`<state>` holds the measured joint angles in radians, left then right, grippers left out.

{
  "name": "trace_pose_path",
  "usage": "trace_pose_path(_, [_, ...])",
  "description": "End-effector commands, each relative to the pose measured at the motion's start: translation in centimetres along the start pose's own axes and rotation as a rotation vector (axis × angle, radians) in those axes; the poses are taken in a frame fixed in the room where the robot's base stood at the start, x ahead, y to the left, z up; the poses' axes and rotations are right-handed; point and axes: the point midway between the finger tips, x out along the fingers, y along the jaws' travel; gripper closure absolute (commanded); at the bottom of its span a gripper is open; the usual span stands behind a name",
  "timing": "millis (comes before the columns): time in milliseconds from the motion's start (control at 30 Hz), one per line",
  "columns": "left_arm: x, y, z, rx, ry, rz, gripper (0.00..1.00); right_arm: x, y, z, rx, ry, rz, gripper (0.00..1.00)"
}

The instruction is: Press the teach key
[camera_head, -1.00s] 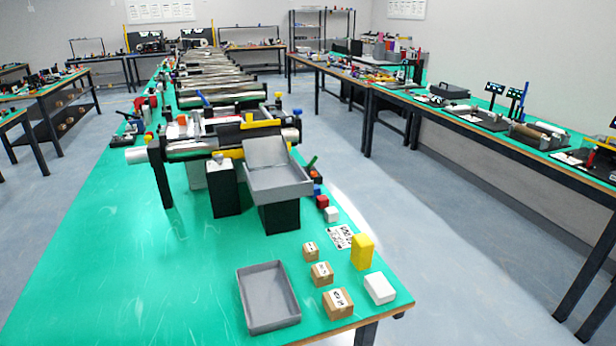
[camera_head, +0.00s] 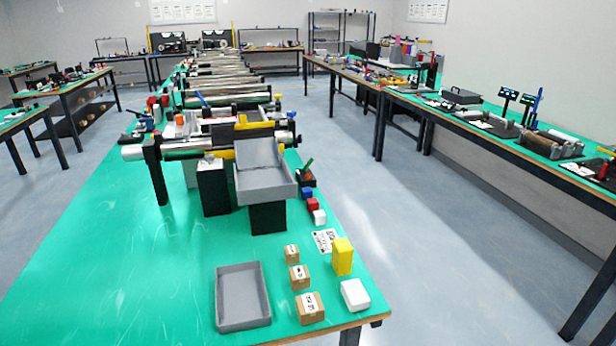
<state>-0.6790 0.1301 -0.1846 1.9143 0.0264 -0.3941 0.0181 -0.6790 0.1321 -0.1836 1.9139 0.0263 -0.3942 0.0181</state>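No teach key can be made out in the head view; the small controls are too small to tell apart. A mini conveyor (camera_head: 185,152) with a metal roller and dark frame stands on the long green-topped table (camera_head: 110,250). A grey sloped chute tray (camera_head: 265,185) sits at its near end on a black block. A dark box (camera_head: 213,190) stands beside it. Neither of my grippers is in view.
A grey tray (camera_head: 263,320), several cardboard boxes (camera_head: 311,308), a yellow block (camera_head: 343,257) and a white block (camera_head: 355,294) lie near the table's front. Small red and blue blocks line its right edge. A bench (camera_head: 470,118) with devices runs along the right wall. Open floor (camera_head: 430,250) lies between.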

Motion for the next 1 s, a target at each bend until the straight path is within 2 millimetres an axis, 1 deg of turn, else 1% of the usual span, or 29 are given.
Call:
trace_pose_path(67, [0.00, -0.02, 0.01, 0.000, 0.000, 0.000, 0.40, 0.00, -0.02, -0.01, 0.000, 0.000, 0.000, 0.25])
trace_pose_path(100, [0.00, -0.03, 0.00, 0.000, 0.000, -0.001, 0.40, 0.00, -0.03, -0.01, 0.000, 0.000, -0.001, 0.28])
trace_pose_path(733, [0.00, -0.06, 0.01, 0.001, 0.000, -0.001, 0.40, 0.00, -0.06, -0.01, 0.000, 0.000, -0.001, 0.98])
trace_pose_path(767, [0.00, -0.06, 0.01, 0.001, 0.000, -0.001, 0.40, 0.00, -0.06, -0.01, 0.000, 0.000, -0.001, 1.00])
trace_pose_path(1000, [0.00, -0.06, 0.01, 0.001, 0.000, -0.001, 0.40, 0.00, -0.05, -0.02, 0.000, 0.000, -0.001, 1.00])
